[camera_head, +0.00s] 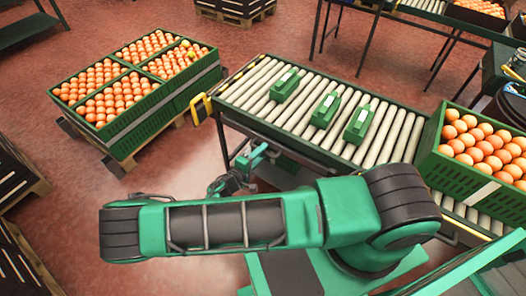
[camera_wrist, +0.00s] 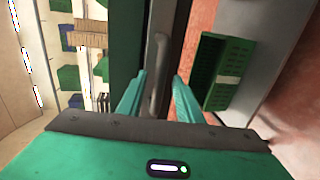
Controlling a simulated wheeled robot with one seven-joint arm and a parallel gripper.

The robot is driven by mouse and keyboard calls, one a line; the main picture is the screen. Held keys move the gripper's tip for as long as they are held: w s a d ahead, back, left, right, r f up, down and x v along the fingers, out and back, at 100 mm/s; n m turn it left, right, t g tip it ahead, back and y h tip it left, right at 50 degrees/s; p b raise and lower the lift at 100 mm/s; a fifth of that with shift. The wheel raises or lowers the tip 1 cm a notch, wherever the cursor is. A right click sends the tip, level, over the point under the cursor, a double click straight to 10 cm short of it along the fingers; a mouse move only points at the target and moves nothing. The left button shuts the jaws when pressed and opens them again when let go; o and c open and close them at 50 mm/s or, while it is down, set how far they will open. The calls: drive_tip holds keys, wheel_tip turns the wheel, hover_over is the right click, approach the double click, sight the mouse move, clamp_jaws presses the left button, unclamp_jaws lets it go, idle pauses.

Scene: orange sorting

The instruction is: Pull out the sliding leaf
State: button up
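A grey bar handle (camera_wrist: 159,50) on a dark, narrow front, apparently that of the sliding leaf, shows in the middle of the wrist view. My gripper (camera_wrist: 160,76) is open, with its two green fingers apart on either side of the handle. Clear gaps show between the handle and each finger; how deep the fingers reach cannot be told. In the head view my gripper (camera_head: 236,178) is small and low beside the left front of the roller table (camera_head: 262,133). My own arm hides part of the table's front there, and the leaf cannot be made out clearly.
Three green devices (camera_head: 324,109) lie on the rollers. A crate of oranges (camera_head: 480,181) stands on the table's right end. Stacked orange crates (camera_head: 124,142) stand on a pallet at left. The red floor (camera_head: 175,190) between pallet and table is open.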

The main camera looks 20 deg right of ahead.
drive_tip(key=shift+x, duration=0.85)
clamp_jaws()
drive_tip(key=shift+s, duration=0.1)
